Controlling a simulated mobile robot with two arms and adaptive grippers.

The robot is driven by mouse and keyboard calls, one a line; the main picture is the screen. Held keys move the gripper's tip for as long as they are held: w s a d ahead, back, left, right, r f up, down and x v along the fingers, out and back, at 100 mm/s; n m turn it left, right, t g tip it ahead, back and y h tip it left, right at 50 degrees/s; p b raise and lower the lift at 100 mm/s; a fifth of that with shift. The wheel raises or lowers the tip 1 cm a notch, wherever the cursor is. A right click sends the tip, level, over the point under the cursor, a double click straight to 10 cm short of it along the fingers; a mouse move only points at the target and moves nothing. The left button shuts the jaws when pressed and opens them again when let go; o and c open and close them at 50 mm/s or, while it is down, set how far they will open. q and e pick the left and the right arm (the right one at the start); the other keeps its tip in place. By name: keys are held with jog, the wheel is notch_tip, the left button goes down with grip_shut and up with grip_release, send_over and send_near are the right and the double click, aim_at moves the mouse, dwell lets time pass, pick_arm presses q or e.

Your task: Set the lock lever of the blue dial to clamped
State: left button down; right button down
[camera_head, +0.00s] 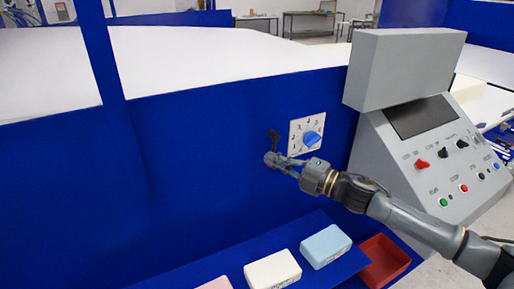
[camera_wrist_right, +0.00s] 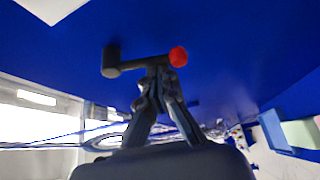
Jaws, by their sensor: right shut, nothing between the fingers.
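The blue dial (camera_head: 313,138) sits on a white numbered plate (camera_head: 295,128) on the blue panel. Just left of the plate is the dark lock lever (camera_head: 273,136); its lower part is largely hidden by my right gripper (camera_head: 271,160). In the right wrist view the lever (camera_wrist_right: 134,66) runs from a dark pivot end to a red knob (camera_wrist_right: 179,57). My right gripper (camera_wrist_right: 157,72) is shut, with its fingertips at the lever's shaft near the red knob. I cannot tell whether they touch it. My left gripper is out of view.
A grey control console (camera_head: 441,165) with knobs and buttons stands at the right. Below the panel, a blue shelf (camera_head: 237,263) carries a white foam block (camera_head: 272,271), a light blue one (camera_head: 325,246) and a pink one (camera_head: 216,284). A red bin (camera_head: 384,262) is beside them.

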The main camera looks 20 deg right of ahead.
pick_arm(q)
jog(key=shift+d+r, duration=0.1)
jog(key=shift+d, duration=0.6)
pick_arm(e)
jog(key=shift+d+f, duration=0.1)
jog(key=shift+d, duration=0.45)
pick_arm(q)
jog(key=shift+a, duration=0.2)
